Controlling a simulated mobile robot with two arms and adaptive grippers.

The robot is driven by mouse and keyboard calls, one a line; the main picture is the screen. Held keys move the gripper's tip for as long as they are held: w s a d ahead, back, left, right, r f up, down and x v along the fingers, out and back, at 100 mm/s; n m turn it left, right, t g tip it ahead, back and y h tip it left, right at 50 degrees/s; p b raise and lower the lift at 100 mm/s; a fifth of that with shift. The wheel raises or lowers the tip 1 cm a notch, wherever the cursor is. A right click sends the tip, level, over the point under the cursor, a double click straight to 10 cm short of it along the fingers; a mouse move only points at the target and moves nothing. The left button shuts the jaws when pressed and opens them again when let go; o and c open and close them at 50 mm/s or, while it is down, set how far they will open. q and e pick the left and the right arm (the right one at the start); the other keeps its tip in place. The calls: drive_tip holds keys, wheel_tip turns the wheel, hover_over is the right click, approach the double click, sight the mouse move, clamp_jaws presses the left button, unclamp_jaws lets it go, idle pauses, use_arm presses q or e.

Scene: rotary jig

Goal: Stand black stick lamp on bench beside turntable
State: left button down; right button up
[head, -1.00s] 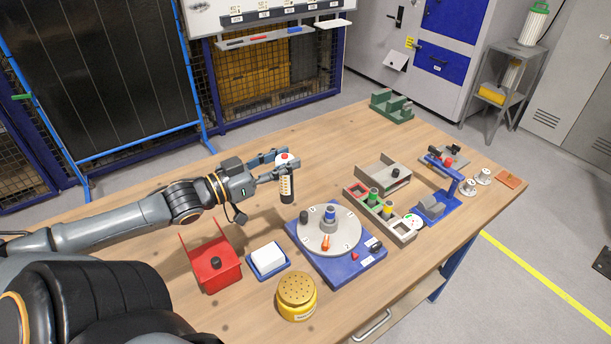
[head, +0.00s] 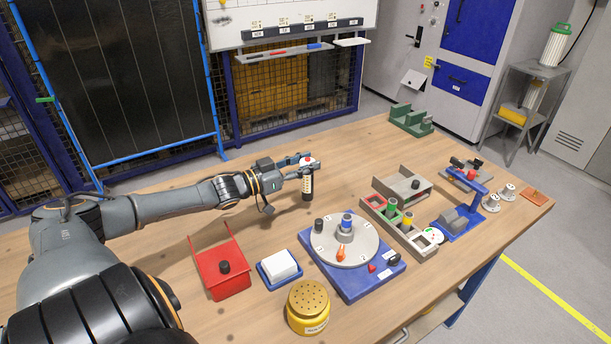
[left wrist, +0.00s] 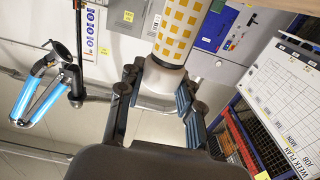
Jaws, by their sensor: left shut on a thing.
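The black stick lamp (head: 307,186) is upright, with a red button on its white top and a pale, yellow-dotted light panel. My left gripper (head: 306,165) is shut around its upper end. In the left wrist view the lamp's dotted panel (left wrist: 181,28) and white end show between the fingers (left wrist: 162,95). The lamp is behind and slightly left of the turntable (head: 341,246), apart from it. I cannot tell whether its foot touches the bench (head: 160,221). My right gripper is not in view.
A red bin (head: 222,283), a blue tray with a white block (head: 280,268) and a yellow perforated pot (head: 308,308) stand at the front. A grey parts tray (head: 410,235) and blue fixture (head: 460,220) are to the right. The bench behind the lamp is clear.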

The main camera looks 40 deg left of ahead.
use_arm(q)
wheel_tip(320, 180, down, 3)
drive_tip(key=shift+w+f, duration=0.15)
drive_tip(key=shift+f, duration=0.05)
drive_tip(key=c, duration=0.9)
unclamp_jaws()
drive_tip(key=shift+f, duration=0.15)
drive_tip(key=p+v, duration=0.3)
drive_tip(key=v, duration=0.9)
